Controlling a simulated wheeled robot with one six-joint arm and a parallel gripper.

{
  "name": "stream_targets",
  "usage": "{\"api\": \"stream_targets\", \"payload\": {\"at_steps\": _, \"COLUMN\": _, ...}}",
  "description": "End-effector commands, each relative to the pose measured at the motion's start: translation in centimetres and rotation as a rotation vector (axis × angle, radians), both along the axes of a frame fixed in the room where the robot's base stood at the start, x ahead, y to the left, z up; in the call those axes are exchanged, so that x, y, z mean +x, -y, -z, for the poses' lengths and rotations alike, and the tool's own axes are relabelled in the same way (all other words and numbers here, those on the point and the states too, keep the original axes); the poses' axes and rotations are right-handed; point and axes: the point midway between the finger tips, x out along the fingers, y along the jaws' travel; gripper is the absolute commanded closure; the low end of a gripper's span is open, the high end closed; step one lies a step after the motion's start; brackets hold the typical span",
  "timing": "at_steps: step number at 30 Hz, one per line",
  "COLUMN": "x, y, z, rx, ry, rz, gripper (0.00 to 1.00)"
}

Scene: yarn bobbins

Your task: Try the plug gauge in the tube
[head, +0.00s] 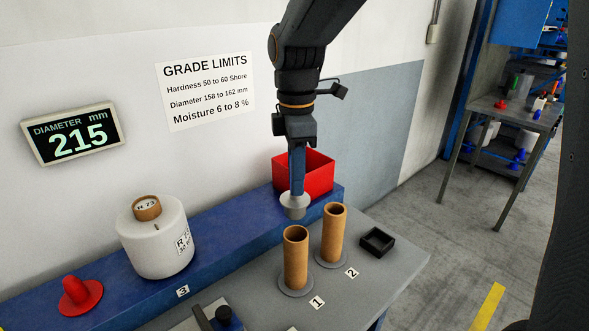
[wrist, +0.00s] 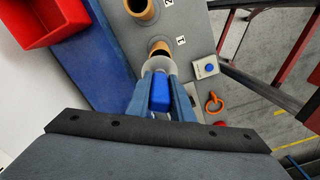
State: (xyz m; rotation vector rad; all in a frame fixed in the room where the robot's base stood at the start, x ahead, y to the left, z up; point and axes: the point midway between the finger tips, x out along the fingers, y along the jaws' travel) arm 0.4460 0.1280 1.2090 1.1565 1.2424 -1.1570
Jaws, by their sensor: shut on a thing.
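My gripper (head: 297,172) is shut on the blue handle of the plug gauge (head: 295,205), whose grey round metal end points down. The wrist view shows the blue handle between the fingers of my gripper (wrist: 161,95), with part of the gauge's grey end (wrist: 158,64) beyond it. Two brown open-topped tubes stand upright on grey round bases: one by label 1 (head: 296,258), one by label 2 (head: 334,235). In the head view the gauge is above and slightly behind them, apart from both. In the wrist view, the gauge partly covers tube 1 (wrist: 159,48); tube 2 (wrist: 143,10) is cut by the top edge.
A red bin (head: 318,170) stands behind the gripper on the blue ledge (head: 225,240). A white yarn bobbin (head: 155,243) and a red cone (head: 78,296) are at left. A small black tray (head: 377,241) lies right of the tubes. The wall display (head: 75,135) reads 215 mm.

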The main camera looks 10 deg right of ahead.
Motion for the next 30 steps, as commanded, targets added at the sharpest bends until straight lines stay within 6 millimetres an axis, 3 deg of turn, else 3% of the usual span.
{"api": "stream_targets", "payload": {"at_steps": 13, "x": 0.0, "y": 0.2, "z": -0.1, "rx": 0.001, "ry": 0.001, "rz": 0.001, "gripper": 1.0}}
{"api": "stream_targets", "payload": {"at_steps": 30, "x": 0.1, "y": 0.2, "z": 4.7, "rx": 0.001, "ry": 0.001, "rz": 0.0, "gripper": 1.0}}
